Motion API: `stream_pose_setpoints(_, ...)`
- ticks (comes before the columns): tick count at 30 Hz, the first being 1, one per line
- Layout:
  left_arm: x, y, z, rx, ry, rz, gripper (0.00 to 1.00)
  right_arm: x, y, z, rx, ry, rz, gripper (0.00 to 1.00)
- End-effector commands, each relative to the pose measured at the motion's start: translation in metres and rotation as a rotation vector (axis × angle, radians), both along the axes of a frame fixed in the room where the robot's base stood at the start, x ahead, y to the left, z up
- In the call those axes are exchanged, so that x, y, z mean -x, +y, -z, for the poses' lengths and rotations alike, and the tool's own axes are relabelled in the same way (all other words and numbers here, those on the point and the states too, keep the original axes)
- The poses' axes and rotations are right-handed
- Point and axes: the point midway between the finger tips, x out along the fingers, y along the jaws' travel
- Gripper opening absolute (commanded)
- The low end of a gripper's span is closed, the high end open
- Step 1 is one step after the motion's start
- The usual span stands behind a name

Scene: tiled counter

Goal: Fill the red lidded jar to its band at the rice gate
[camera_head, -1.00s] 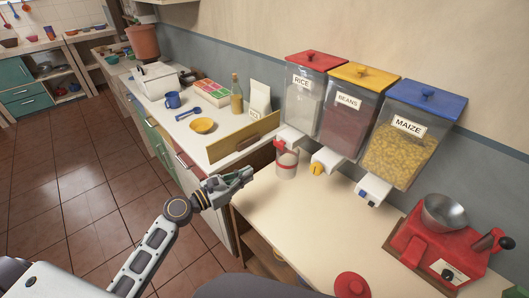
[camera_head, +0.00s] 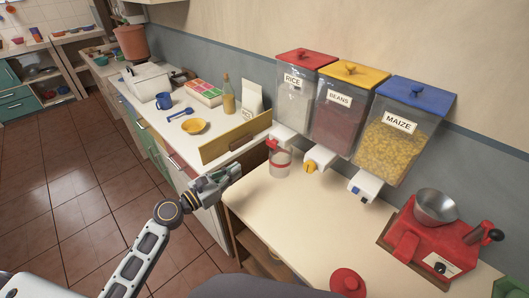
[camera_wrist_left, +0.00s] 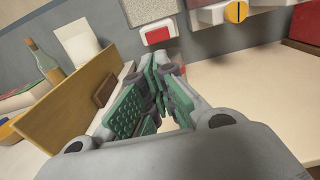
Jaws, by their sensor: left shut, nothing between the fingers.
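The clear jar (camera_head: 280,162), with a red band, stands on the counter below the rice dispenser (camera_head: 299,95). Its contents and fill level are hard to tell. The red rice gate lever (camera_head: 272,144) is just above its mouth and also shows in the left wrist view (camera_wrist_left: 158,36). A round red lid (camera_head: 348,283) lies at the counter's front edge. My left gripper (camera_head: 236,172) is shut and empty, left of the jar and apart from it. In the left wrist view its fingers (camera_wrist_left: 158,75) are together, and the jar is not clearly visible. My right gripper is not in view.
The beans (camera_head: 339,115) and maize (camera_head: 404,130) dispensers hang to the right of the rice. A red grinder (camera_head: 430,250) stands at the right. A low wooden board (camera_head: 235,138) divides off the left counter.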

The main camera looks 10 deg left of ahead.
Motion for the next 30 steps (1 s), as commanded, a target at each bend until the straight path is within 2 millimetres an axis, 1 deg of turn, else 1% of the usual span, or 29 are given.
stream_pose_setpoints(5,-0.002,-0.001,0.0,0.001,-0.001,0.0,0.0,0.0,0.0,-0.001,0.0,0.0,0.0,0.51)
stream_pose_setpoints(11,-0.01,-0.006,-0.001,0.001,-0.002,-0.001,0.0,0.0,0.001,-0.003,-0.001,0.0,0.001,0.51)
stream_pose_setpoints(23,-0.036,-0.023,-0.001,0.001,-0.002,0.0,0.0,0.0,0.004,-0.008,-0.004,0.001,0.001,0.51)
stream_pose_setpoints(30,-0.052,-0.034,-0.001,0.001,-0.001,0.0,0.0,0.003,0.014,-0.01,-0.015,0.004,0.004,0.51)
